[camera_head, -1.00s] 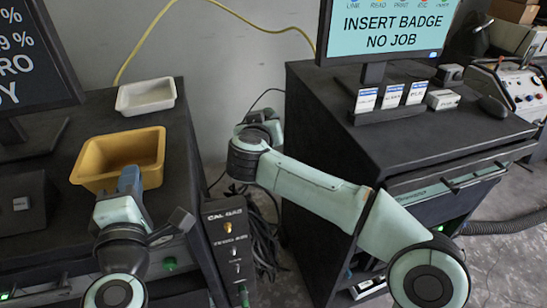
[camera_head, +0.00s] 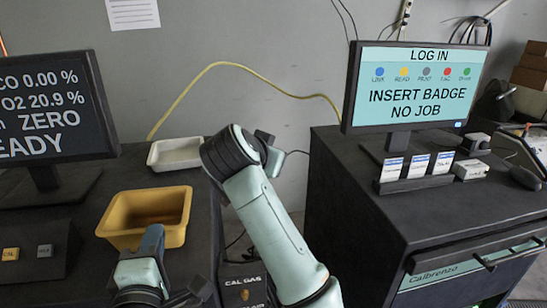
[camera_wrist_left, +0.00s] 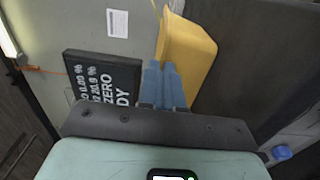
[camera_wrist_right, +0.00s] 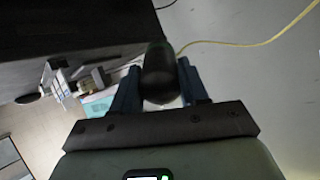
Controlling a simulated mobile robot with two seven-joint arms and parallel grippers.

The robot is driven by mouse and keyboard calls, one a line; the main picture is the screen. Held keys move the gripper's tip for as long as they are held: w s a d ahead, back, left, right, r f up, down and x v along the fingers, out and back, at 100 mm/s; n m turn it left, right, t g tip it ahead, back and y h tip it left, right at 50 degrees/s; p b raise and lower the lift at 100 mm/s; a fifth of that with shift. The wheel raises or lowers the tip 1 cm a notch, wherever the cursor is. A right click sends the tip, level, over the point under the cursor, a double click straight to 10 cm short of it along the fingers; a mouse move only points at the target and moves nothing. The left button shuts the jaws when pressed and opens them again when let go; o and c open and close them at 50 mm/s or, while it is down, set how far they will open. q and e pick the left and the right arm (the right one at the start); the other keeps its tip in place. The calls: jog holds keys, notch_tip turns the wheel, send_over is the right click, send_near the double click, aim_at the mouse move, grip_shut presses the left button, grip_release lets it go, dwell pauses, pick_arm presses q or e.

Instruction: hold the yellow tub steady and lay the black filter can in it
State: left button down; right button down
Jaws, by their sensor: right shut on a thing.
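The yellow tub (camera_head: 128,236) stands on the left cabinet, open side up; the part of its inside that shows is empty. My left gripper (camera_head: 152,236) is at its near wall. In the left wrist view the blue fingers (camera_wrist_left: 164,68) are close together on the tub's wall (camera_wrist_left: 188,55). My right gripper (camera_wrist_right: 160,66) is shut on the black filter can (camera_wrist_right: 158,78), which sits between its blue fingers in the right wrist view. In the head view my right wrist hides most of that gripper, beyond and to the right of the tub.
A white tray (camera_head: 176,154) lies behind the tub, close to my right wrist. A monitor (camera_head: 50,108) stands left of the tub. The right cabinet (camera_head: 345,185) carries another monitor (camera_head: 418,88) and small boxes (camera_head: 417,165). A gap separates the cabinets.

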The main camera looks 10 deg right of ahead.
jog(key=s+a+r+n+y, duration=0.1)
jog(key=s+a+y, duration=0.2)
jog(key=s+a, duration=0.35)
jog(key=s+a+r+n+y, duration=0.1)
jog(key=s+a+y, duration=0.25)
jog(key=a, duration=0.65)
jog(key=s+a+r+y, duration=0.2)
jog(key=s+a+y, duration=0.25)
jog(key=a, duration=0.35)
jog(key=w+f+h, duration=0.1)
jog(key=w+f, duration=0.4)
jog(key=w, duration=0.1)
jog(key=shift+w+d+f, duration=0.25)
jog(key=shift+w+d, duration=0.1)
dwell(0.4)
